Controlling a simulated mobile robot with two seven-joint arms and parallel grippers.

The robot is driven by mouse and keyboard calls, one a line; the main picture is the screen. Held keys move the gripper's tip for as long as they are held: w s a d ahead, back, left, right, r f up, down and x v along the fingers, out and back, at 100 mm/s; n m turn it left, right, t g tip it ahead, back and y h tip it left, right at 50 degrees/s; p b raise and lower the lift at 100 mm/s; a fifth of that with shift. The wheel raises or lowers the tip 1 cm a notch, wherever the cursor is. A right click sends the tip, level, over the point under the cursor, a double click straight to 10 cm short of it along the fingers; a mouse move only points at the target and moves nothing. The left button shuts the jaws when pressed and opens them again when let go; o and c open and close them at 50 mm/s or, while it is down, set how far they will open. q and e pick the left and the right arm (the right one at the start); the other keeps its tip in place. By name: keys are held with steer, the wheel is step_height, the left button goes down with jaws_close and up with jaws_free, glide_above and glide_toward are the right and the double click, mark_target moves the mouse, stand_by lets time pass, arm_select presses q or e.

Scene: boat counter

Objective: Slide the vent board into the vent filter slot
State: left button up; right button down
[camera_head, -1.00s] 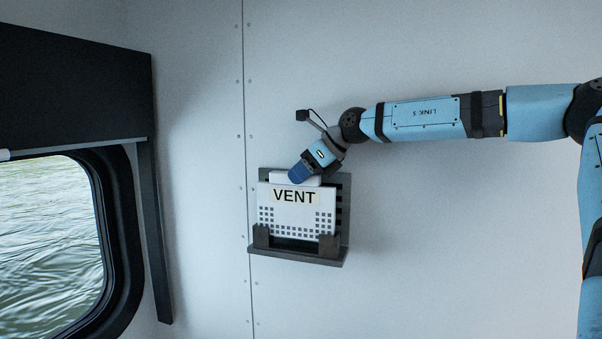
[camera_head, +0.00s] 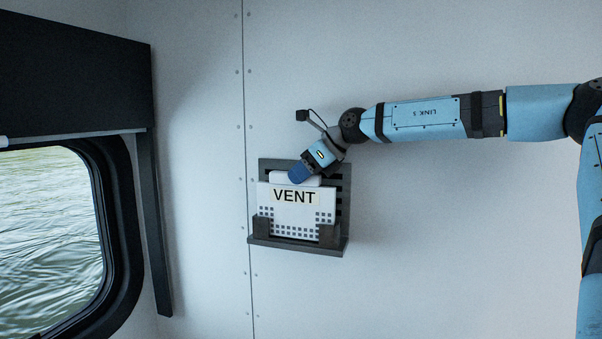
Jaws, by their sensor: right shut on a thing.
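The white vent board (camera_head: 294,212), labelled VENT and with rows of small square holes, is upright in the dark vent filter slot (camera_head: 344,190) on the wall. Its lower corners are behind the slot's two front brackets, and its bottom edge is at or very near the bottom ledge; I cannot tell if it touches. My right gripper (camera_head: 300,173) is shut on the board's top handle, its blue fingers slanting down to the left. The fingers hide part of the handle. My left gripper is not in view.
A window (camera_head: 125,240) with a dark frame looks onto water at the left, with a dark cabinet (camera_head: 70,80) above and a dark post beside it. The pale wall right of the slot is bare below my right arm.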

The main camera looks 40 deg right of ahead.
steer(key=shift+f, duration=0.1)
steer(key=c, duration=0.8)
jaws_free()
steer(key=shift+s, duration=0.15)
steer(key=b+v, duration=0.2)
steer(key=v, duration=1.1)
steer(key=shift+s+d+r, duration=0.15)
steer(key=shift+r, duration=0.2)
